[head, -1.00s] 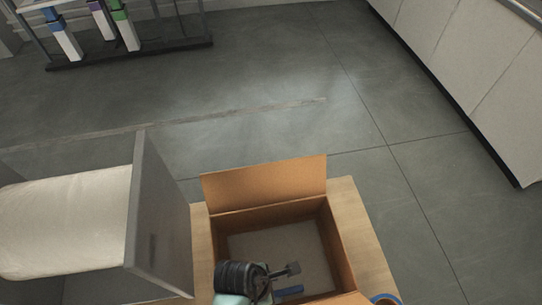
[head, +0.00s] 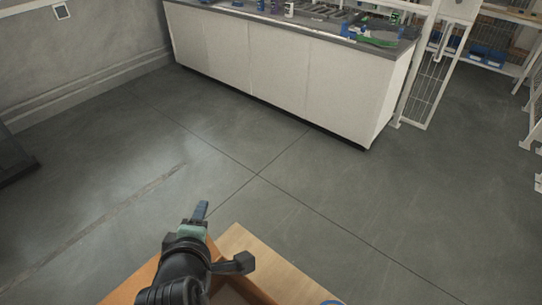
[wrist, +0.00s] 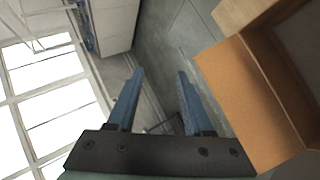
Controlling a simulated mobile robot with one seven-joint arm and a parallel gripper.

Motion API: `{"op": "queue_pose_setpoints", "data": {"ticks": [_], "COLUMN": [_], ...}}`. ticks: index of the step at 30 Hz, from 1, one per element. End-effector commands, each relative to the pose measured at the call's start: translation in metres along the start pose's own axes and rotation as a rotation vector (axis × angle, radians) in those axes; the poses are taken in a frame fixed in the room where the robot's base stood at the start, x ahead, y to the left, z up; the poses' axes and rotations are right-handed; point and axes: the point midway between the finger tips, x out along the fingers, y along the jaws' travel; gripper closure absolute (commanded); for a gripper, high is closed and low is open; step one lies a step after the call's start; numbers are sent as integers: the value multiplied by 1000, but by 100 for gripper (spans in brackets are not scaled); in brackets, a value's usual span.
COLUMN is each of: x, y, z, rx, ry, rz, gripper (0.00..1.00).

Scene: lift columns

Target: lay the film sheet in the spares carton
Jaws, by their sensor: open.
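The open cardboard carton (head: 150,284) is cut off at the bottom of the head view. Its brown flap (wrist: 240,100) and walls fill the right side of the wrist view, and most of its inside is hidden. I cannot make out the film sheet in either current view.
A long white counter (head: 285,75) with bottles and small items crosses the back. A mesh gate (head: 425,90) and shelves stand at the right.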

Motion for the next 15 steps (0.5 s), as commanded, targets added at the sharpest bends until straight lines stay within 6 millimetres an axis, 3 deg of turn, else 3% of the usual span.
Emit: {"op": "queue_pose_setpoints", "data": {"ticks": [1, 3, 5, 6, 9, 12, 15], "x": [-13, -38, -68, -91, -160, -231, -291], "y": [57, 125, 179, 213, 285, 334, 360], "z": [0, 2, 6, 10, 21, 31, 38], "rx": [140, 329, 480, 573, 780, 928, 1017], "ry": [36, 109, 190, 253, 442, 651, 838], "rz": [133, 299, 435, 524, 729, 887, 990], "gripper": [49, 49, 49, 49, 49, 49, 49]}}
